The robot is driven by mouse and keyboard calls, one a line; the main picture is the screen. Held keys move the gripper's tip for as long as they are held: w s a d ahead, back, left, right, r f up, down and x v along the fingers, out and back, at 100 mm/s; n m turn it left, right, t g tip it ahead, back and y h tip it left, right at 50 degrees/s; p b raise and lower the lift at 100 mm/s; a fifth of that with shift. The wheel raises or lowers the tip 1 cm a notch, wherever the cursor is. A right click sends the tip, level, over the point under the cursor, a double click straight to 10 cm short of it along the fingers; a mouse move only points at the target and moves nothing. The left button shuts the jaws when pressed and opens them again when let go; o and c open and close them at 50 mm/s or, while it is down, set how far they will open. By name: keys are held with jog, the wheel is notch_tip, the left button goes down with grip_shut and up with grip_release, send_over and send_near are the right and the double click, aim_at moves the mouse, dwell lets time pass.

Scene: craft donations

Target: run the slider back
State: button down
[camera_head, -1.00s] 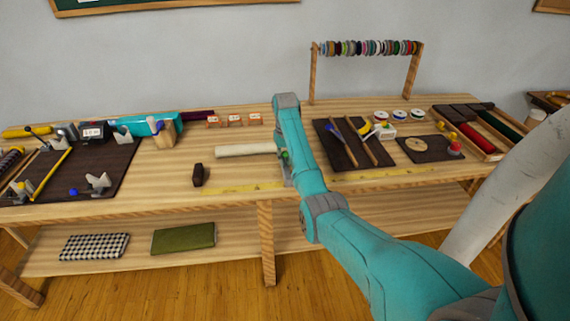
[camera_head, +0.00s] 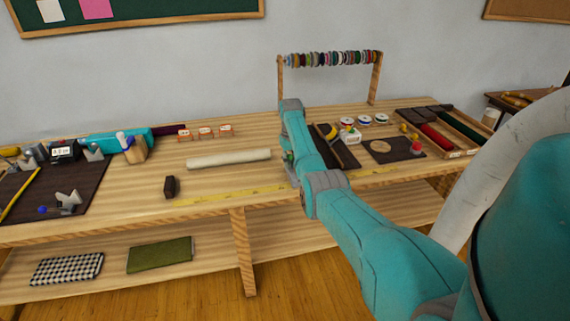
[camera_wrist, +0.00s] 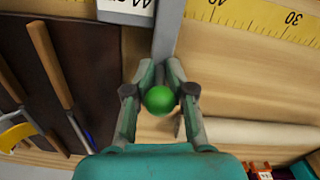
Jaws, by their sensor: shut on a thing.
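The slider shows in the wrist view as a grey bar (camera_wrist: 165,40) with a round green knob (camera_wrist: 159,99) near its end. My gripper (camera_wrist: 160,74) is shut at the knob, with a finger on each side of it. A white plate with black digits (camera_wrist: 126,10) sits beside the bar at the top. A yellow ruler strip (camera_wrist: 258,17) with numbers runs there too, and along the bench front in the head view (camera_head: 230,195). In the head view my arm hides most of the slider and gripper; a speck of green shows beside the arm.
A pale roll (camera_head: 228,159) lies left of my arm, with a dark block (camera_head: 170,187) nearer the front. A dark tool board (camera_head: 340,160) lies close on the right, partly behind my arm. A spool rack (camera_head: 330,58) stands at the back.

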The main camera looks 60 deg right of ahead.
jog(key=shift+r, duration=0.2)
jog(key=c, duration=1.2)
grip_release()
jog(key=shift+c, duration=0.2)
jog(key=shift+f, duration=0.1)
notch_tip(320, 180, up, 12)
jog(key=shift+r, duration=0.1)
